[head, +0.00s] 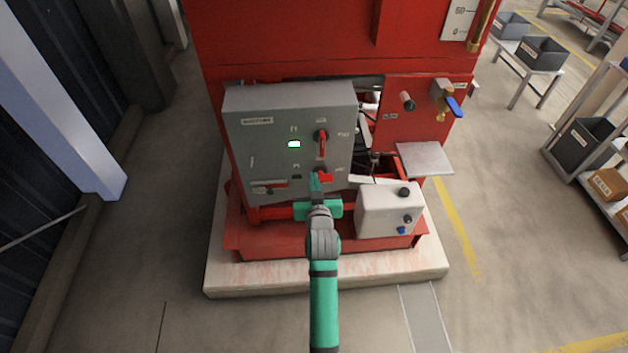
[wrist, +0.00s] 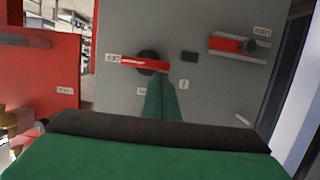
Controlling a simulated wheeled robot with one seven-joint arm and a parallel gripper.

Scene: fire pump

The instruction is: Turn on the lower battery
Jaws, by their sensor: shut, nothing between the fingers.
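A grey control box (head: 290,115) is fixed to the front of the red pump unit. Its lower rotary switch (head: 324,176) has a red handle lying sideways, and a dark indicator window (head: 297,177) is beside it. The upper switch (head: 321,142) has its red handle upright, beside a green-lit window (head: 294,144). My green gripper (head: 315,178) is shut and empty, at the lower switch.
A white box (head: 385,212) with dark and blue knobs stands to the right of my gripper. A red slotted lever (head: 268,187) is low on the box's left. A blue-handled valve (head: 453,105) is at the right. Floor is clear on both sides of the plinth.

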